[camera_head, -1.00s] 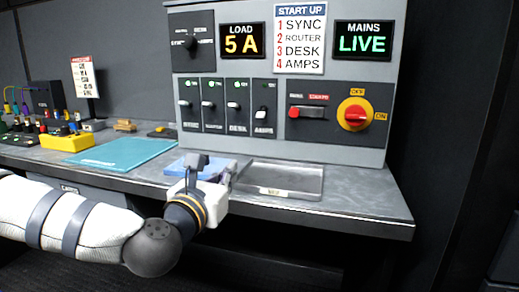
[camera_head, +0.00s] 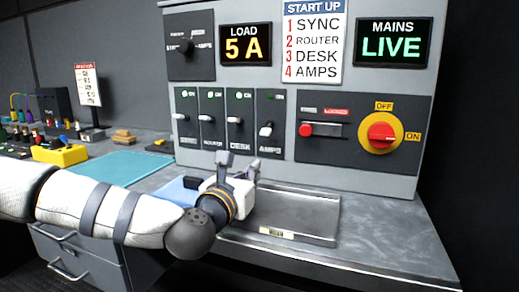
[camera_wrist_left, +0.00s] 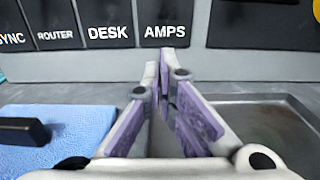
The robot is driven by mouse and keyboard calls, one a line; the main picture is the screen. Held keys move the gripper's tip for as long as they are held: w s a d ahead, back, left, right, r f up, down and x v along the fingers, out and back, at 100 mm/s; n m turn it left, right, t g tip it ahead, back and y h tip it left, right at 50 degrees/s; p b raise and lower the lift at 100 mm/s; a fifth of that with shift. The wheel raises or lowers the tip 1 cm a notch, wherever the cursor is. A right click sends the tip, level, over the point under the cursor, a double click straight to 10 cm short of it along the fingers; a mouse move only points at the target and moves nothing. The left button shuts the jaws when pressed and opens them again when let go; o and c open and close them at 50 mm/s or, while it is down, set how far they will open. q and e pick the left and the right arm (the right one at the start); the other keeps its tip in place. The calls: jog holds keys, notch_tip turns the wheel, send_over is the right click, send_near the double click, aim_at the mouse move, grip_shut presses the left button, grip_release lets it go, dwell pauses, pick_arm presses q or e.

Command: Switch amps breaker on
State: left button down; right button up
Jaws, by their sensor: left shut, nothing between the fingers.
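The amps breaker (camera_head: 266,130) is at the right end of a row of breakers on the grey panel. Its white lever sits lower than the others, and its lamp is not bright green. The sync (camera_head: 182,117), router (camera_head: 207,118) and desk (camera_head: 236,119) levers sit higher under green lamps. My left gripper (camera_head: 240,168) is shut and empty, below the breaker row and apart from the amps lever. In the left wrist view its purple-padded fingers (camera_wrist_left: 162,75) point at the panel just below the AMPS label (camera_wrist_left: 165,31). My right gripper is not in view.
A shallow grey tray (camera_head: 318,238) lies on the counter to the right of my left gripper. A blue cloth (camera_wrist_left: 70,128) with a black object (camera_wrist_left: 22,131) lies to its left. A red rotary switch (camera_head: 382,134) and red-tipped lever (camera_head: 307,130) are further right. The display reads 5 A.

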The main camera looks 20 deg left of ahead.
aim_at(267, 129)
pick_arm(q)
jog(key=w, duration=0.6)
jog(key=shift+d, duration=0.1)
jog(key=r+p, duration=0.1)
jog(key=r, duration=0.1)
jog(key=s+r, duration=0.1)
jog(key=shift+r+p, duration=0.4)
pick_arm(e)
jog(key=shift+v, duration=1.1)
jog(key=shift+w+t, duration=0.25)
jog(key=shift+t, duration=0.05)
pick_arm(q)
jog(key=shift+s+r+p, duration=0.15)
jog(key=shift+r+p, duration=0.2)
jog(key=shift+p, duration=0.1)
jog(key=shift+g, duration=0.4)
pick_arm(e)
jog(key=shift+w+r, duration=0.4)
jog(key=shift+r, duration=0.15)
pick_arm(q)
jog(key=shift+s, duration=0.1)
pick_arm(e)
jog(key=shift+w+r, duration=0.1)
